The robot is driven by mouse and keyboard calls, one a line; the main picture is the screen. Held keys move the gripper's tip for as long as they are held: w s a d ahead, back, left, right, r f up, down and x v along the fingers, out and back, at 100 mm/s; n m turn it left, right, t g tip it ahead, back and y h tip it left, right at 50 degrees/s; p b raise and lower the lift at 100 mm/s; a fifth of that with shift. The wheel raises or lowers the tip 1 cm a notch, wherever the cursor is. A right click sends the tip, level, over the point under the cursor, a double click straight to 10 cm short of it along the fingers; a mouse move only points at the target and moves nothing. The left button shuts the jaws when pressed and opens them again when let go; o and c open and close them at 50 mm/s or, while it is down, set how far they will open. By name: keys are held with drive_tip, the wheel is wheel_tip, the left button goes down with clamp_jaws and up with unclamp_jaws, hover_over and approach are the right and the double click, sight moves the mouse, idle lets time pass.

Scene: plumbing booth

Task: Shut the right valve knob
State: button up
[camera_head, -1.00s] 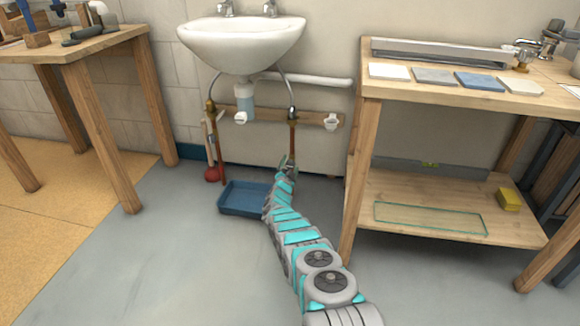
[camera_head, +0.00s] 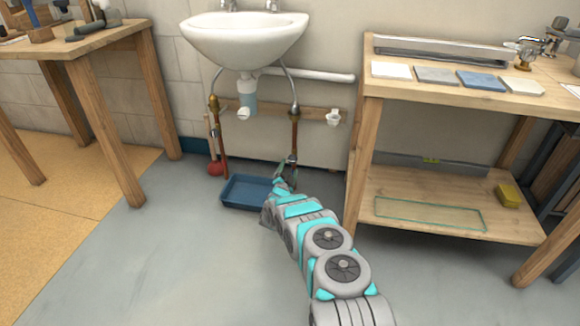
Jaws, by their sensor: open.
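The sink (camera_head: 245,40) hangs on the wall with two copper supply pipes below it. The right pipe (camera_head: 294,132) has a small metal valve (camera_head: 291,159) low on it, just above my gripper. Its knob is too small to make out clearly. The left pipe (camera_head: 219,140) has a similar fitting partway down. My gripper (camera_head: 287,172) is small in view, open, close to the lower part of the right pipe. I cannot tell whether it touches the valve.
A blue tray (camera_head: 248,191) lies on the floor left of my arm. A wooden workbench (camera_head: 364,150) stands close on the right, another table (camera_head: 118,165) on the left. The floor at front left is clear.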

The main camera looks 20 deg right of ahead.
drive_tip(key=shift+s+a, duration=0.25)
drive_tip(key=shift+s, duration=0.2)
drive_tip(key=shift+r, duration=0.1)
drive_tip(key=w+a+r+n+g+y+p, duration=0.15)
drive_tip(key=a+r+n+y, duration=0.45)
drive_tip(key=r, duration=0.8)
drive_tip(key=s+a+r+n+g+y+p, duration=0.1)
drive_tip(key=s+a+r+n+g+y, duration=0.25)
drive_tip(key=s+a+r, duration=0.65)
drive_tip(key=s+a+r+n+g+p, duration=0.1)
drive_tip(key=s+a+r+g, duration=0.15)
drive_tip(key=s, duration=0.75)
drive_tip(key=s+a+r+n+g, duration=0.15)
drive_tip(key=s+r, duration=0.25)
drive_tip(key=s, duration=0.6)
drive_tip(key=s+a+r+n+g+p, duration=0.1)
drive_tip(key=s+r+g, duration=0.15)
drive_tip(key=s, duration=0.75)
drive_tip(key=s+a+r+n+g, duration=0.1)
drive_tip(key=s+r+g, duration=0.1)
drive_tip(key=s, duration=1.4)
drive_tip(key=s+r+n+g, duration=0.1)
drive_tip(key=s+n+g, duration=0.1)
drive_tip(key=s, duration=1.4)
drive_tip(key=shift+a+r+g+p, duration=0.35)
drive_tip(key=shift+g+p, duration=0.1)
drive_tip(key=shift+g, duration=0.2)
